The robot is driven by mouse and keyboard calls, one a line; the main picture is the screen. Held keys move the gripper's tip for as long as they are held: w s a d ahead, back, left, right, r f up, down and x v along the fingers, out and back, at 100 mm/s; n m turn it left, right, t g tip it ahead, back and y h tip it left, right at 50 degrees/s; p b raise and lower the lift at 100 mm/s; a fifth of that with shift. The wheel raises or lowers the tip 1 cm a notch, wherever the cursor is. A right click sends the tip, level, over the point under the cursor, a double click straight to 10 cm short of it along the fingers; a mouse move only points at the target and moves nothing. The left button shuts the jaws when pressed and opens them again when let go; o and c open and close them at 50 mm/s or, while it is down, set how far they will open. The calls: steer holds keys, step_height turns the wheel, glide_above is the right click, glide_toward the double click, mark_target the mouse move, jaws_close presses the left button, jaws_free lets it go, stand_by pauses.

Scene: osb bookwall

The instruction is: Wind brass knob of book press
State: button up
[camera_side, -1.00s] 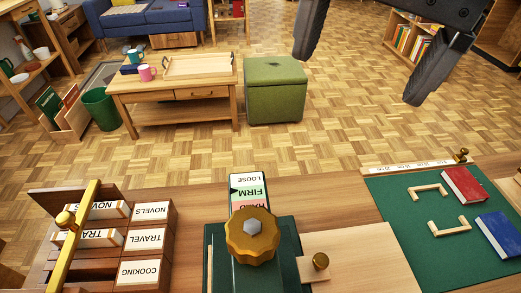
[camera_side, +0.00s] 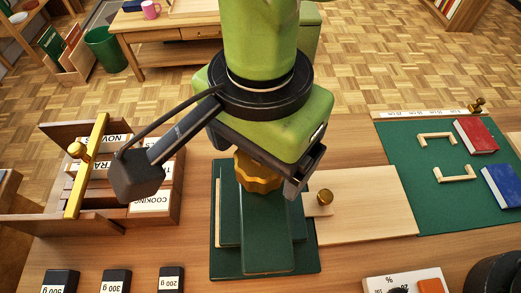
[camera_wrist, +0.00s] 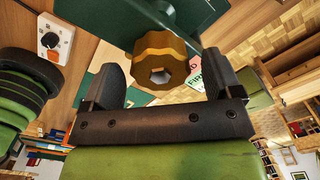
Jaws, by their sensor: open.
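The brass knob (camera_side: 258,178) with a scalloped rim sits on top of the dark green book press (camera_side: 268,235). My gripper (camera_side: 215,185) is above the press with its fingers wide apart, and its body hides the back of the knob. In the wrist view the knob (camera_wrist: 160,62) lies ahead, between the lines of my two open fingers (camera_wrist: 160,82), with a gap on each side. Its hexagonal centre faces the camera. The indicator card (camera_wrist: 196,76) with "FIRM" on it shows partly beside the knob; my arm hides it in the side view.
A wooden board with a small brass knob (camera_side: 325,197) is right of the press. Weights (camera_side: 116,281) line the front. A green mat (camera_side: 408,165) holds red and blue books.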

steer(key=shift+f, duration=0.7)
steer(key=c, duration=0.9)
steer(key=shift+n, duration=0.5)
